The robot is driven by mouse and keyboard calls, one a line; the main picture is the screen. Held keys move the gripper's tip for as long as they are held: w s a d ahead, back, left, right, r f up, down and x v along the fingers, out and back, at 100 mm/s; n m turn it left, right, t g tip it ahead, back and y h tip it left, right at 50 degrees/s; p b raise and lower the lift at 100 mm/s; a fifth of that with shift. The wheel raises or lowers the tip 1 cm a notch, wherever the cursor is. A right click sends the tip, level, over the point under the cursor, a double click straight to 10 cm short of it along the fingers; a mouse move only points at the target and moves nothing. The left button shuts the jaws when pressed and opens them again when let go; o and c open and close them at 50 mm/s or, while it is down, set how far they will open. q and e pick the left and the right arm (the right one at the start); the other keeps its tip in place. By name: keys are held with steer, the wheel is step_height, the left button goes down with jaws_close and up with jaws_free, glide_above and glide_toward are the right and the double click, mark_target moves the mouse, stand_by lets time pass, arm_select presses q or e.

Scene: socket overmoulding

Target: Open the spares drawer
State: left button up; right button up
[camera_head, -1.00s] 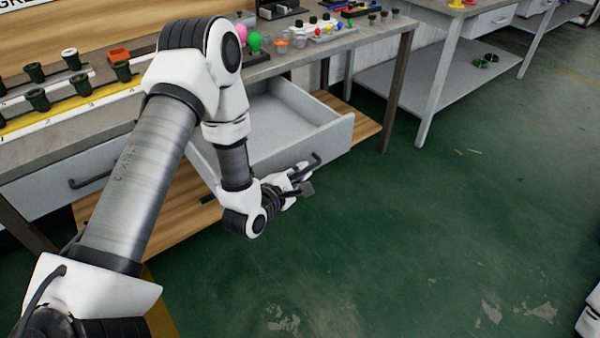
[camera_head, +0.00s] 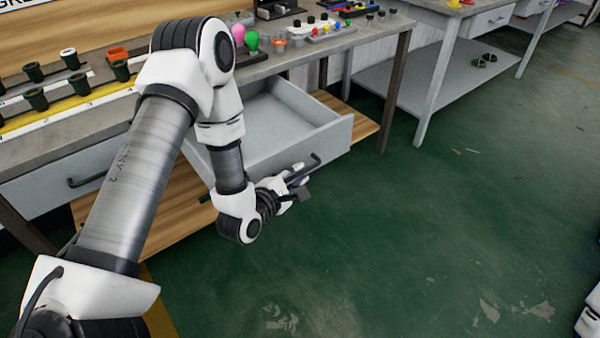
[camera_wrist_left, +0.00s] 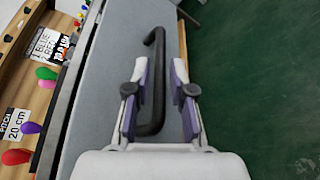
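The spares drawer (camera_head: 282,128) is grey, stands pulled out from under the workbench, and looks empty where I see inside. Its dark bar handle (camera_head: 316,160) is on the front panel. In the left wrist view the handle (camera_wrist_left: 157,70) runs between the two fingers, nearer the left one. My left gripper (camera_head: 297,184) is at the handle; in the left wrist view my left gripper (camera_wrist_left: 158,98) is open, with a clear gap between the handle and the right finger. My left arm hides part of the drawer's left side. My right gripper is out of view.
The workbench (camera_head: 270,66) above carries cups, coloured knobs and small trays. A second closed drawer (camera_head: 40,190) is at the left. A wooden lower shelf (camera_head: 165,215) lies below. The green floor (camera_head: 430,220) on the right is clear.

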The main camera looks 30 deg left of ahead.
arm_select(q)
steer(key=v, duration=0.6)
steer(key=shift+s, duration=0.15)
